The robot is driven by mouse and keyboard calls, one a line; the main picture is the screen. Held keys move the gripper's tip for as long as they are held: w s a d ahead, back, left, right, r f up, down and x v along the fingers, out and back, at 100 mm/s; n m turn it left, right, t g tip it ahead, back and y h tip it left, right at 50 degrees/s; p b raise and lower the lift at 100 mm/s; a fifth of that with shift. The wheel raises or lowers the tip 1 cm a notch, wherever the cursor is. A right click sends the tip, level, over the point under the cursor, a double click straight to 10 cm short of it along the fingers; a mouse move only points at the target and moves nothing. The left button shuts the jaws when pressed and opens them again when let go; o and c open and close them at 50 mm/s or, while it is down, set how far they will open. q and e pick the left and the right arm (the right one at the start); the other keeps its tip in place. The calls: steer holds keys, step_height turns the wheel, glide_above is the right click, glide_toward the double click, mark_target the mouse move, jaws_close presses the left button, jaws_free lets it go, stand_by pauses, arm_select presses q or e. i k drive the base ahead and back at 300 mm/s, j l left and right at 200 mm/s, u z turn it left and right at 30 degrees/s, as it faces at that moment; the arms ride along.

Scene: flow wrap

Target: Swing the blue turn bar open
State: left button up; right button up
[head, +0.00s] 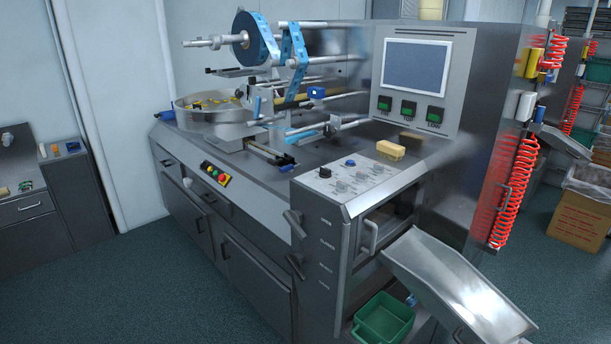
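A flow wrap machine (230,190) fills the middle of the head view. On its top a blue film roll (262,40) sits on a metal spindle, and blue film (293,55) runs down from it over several metal bars. A small blue block (316,93) sits at the bars, and a small upright blue piece (257,106) stands to its left. I cannot tell which blue part is the turn bar, or whether it is open or closed. Neither of my grippers shows in the head view.
A round metal bowl (185,112) with yellow pieces stands at the machine's left end. A yellow block (390,149) lies on its top near the screen (416,68). A metal chute (450,285) juts out at the front right, beside a green bin (383,322). The floor at left is clear.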

mark_target(289, 167)
steer(key=i+j, duration=0.25)
steer(key=j, duration=0.15)
steer(key=i+j, duration=0.25)
steer(key=j+z, duration=0.15)
steer(key=z, duration=0.2)
steer(key=i+j+z, duration=0.1)
steer(key=z, duration=0.3)
steer(key=j+z, duration=0.2)
steer(key=z, duration=0.15)
steer(key=j+z, duration=0.4)
steer(key=j, duration=0.8)
steer(key=j+z, duration=0.45)
steer(key=j, duration=0.8)
steer(key=k+j, duration=0.1)
steer(key=j, duration=0.5)
steer(key=k+j, duration=0.1)
steer(key=j, duration=0.55)
